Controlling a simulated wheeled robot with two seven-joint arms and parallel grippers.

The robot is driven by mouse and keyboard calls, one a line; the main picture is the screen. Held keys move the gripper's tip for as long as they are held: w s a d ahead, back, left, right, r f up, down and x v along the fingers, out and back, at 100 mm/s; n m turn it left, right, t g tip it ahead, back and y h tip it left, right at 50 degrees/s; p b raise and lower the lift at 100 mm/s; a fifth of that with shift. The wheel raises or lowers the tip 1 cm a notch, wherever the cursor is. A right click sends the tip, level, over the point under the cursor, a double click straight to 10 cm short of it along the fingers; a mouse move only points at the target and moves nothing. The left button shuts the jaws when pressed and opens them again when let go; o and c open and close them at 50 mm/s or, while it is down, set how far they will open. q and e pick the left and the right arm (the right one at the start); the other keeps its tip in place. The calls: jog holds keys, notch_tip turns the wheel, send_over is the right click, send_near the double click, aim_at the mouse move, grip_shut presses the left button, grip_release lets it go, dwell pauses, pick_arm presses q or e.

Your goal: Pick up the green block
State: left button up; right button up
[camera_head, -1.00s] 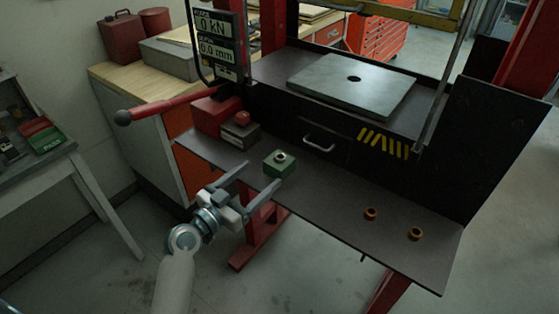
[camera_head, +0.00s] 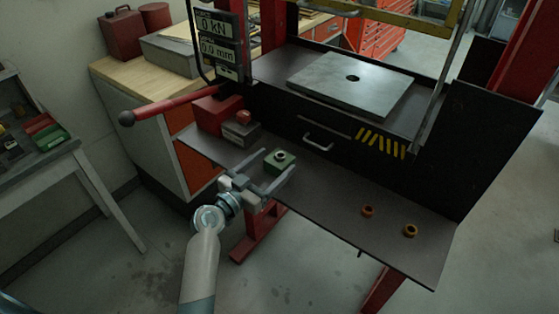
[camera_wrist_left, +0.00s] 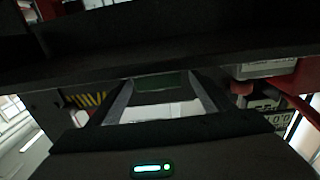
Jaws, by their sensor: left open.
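The green block (camera_head: 280,162) sits on the dark shelf of the press, with a round metal piece on its top. My left gripper (camera_head: 271,166) is open, and its two fingers reach over the shelf on either side of the block. In the left wrist view the green block (camera_wrist_left: 162,82) shows dark between the far ends of the fingers (camera_wrist_left: 158,88). The picture is dim there, and I cannot tell whether either finger touches the block. My right gripper is not in view.
A grey and red box (camera_head: 240,130) stands left of the block. A drawer handle (camera_head: 318,142) and a red lever (camera_head: 165,106) are near. The shelf's middle is clear.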

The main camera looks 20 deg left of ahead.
aim_at(276, 162)
pick_arm(q)
jog(key=shift+r+p+x, duration=0.2)
jog(key=shift+p+x, duration=0.25)
jog(key=shift+x, duration=0.6)
jog(key=shift+w+d+f, duration=0.15)
jog(key=shift+w+d, duration=0.1)
jog(key=shift+w, duration=0.2)
grip_shut()
